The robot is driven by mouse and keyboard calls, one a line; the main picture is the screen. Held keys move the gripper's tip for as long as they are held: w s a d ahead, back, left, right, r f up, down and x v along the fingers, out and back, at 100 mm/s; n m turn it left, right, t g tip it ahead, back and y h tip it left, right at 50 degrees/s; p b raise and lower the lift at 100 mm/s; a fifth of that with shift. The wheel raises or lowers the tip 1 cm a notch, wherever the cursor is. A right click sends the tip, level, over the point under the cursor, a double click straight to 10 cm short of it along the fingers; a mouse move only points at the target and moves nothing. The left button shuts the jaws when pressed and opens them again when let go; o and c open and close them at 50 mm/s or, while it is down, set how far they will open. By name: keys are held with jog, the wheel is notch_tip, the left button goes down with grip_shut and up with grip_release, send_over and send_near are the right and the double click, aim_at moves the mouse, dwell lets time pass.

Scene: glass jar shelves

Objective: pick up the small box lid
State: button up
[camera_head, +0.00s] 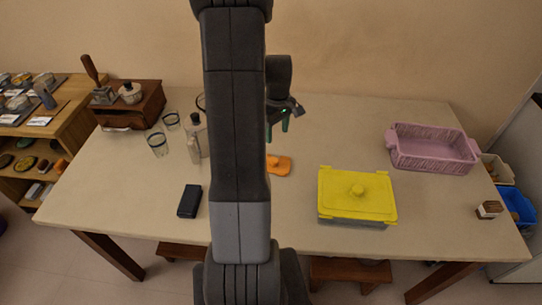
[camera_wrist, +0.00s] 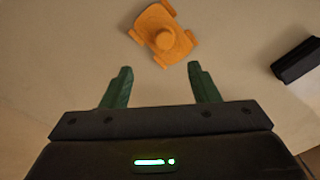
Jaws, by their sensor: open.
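The small box lid looks to be the orange piece (camera_head: 279,166) with a round knob and corner tabs, lying on the table near the middle. Its left end is hidden behind my arm in the head view. In the wrist view the orange lid (camera_wrist: 176,38) lies just beyond the fingertips, turned at a slant. My gripper (camera_head: 278,128) is above the table, behind the lid in the head view. In the wrist view my gripper (camera_wrist: 160,69) has its two green fingers apart with nothing between them.
A box with a larger yellow lid (camera_head: 350,203) stands right of the orange lid. A pink basket (camera_head: 434,153) is at the back right. A black case (camera_head: 189,201), a bottle (camera_head: 192,148) and glasses (camera_head: 158,146) are on the left. The table between the orange lid and basket is clear.

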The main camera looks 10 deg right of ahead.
send_over(274, 160)
jog(key=f, duration=0.7)
jog(key=shift+s+d+f+p, duration=0.1)
jog(key=shift+d+f+p, duration=0.1)
jog(key=shift+d+p, duration=0.15)
jog(key=shift+a+f+p, duration=0.15)
jog(key=shift+f+p, duration=0.2)
jog(key=shift+f, duration=1)
jog(key=shift+a+f+p, duration=0.15)
jog(key=shift+f+p, duration=0.15)
jog(key=shift+f, duration=1.05)
jog(key=c, duration=1)
jog(key=shift+r, duration=0.1)
jog(key=shift+c, duration=0.2)
